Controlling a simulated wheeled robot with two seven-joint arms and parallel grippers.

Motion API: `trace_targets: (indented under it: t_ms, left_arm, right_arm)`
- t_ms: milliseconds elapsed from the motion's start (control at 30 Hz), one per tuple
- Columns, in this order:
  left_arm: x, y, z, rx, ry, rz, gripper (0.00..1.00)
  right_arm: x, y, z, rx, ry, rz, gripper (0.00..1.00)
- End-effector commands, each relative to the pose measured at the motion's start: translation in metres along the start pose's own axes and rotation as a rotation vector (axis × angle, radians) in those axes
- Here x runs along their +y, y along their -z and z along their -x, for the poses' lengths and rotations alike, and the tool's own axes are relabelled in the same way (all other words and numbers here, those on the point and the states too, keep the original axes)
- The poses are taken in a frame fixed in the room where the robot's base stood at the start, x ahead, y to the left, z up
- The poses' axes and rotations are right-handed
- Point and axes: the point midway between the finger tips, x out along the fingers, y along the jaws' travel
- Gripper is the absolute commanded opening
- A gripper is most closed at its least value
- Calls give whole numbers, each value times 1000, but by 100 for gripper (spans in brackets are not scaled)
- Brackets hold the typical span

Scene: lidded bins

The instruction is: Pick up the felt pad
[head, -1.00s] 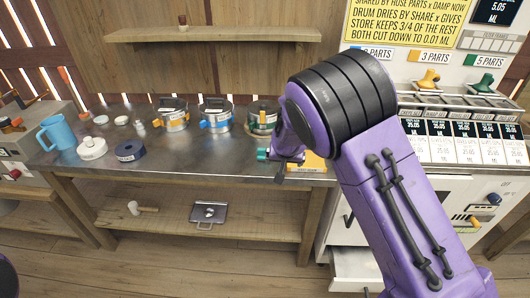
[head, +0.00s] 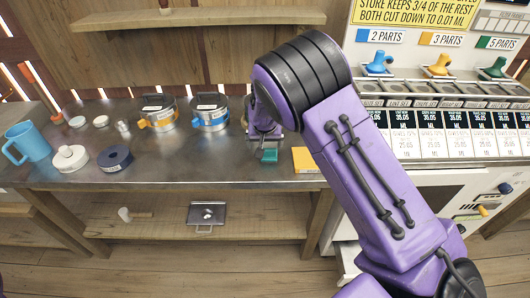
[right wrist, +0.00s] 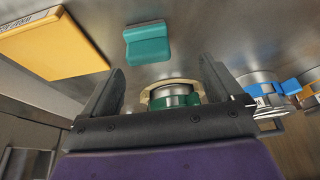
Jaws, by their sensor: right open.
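A small teal block with a raised ridge, which looks like the felt pad (head: 269,156), lies on the metal worktop near its front edge. My right gripper (head: 265,138) is just behind and above it in the head view, partly hidden by my own arm. In the right wrist view the pad (right wrist: 147,43) lies beyond the fingertips of my open right gripper (right wrist: 161,66), apart from them. Nothing is held between the fingers. My left gripper is not in view.
A yellow box (head: 305,160) lies right of the pad. Two lidded pots (head: 158,113) with clamps stand left of my arm. A green-banded pot (right wrist: 175,96) shows in the right wrist view.

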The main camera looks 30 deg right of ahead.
Motion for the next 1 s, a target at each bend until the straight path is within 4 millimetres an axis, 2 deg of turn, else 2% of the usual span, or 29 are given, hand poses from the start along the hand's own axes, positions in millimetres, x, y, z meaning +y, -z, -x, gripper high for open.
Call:
trace_targets:
  t_ms: [167,400,667,833,867,1000]
  left_arm:
    - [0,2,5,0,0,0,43]
    - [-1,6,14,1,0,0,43]
    - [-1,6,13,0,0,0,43]
    - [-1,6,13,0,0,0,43]
    - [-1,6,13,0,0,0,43]
    - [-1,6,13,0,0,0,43]
  right_arm:
    - [7,0,-21,0,-4,-7,94]
    - [12,-3,-61,1,-3,-4,94]
    - [10,-3,-67,2,-1,-2,94]
    - [10,-3,-67,2,-1,-2,42]
    - [10,-3,-67,2,-1,-2,36]
    - [10,-3,-66,2,-1,-2,36]
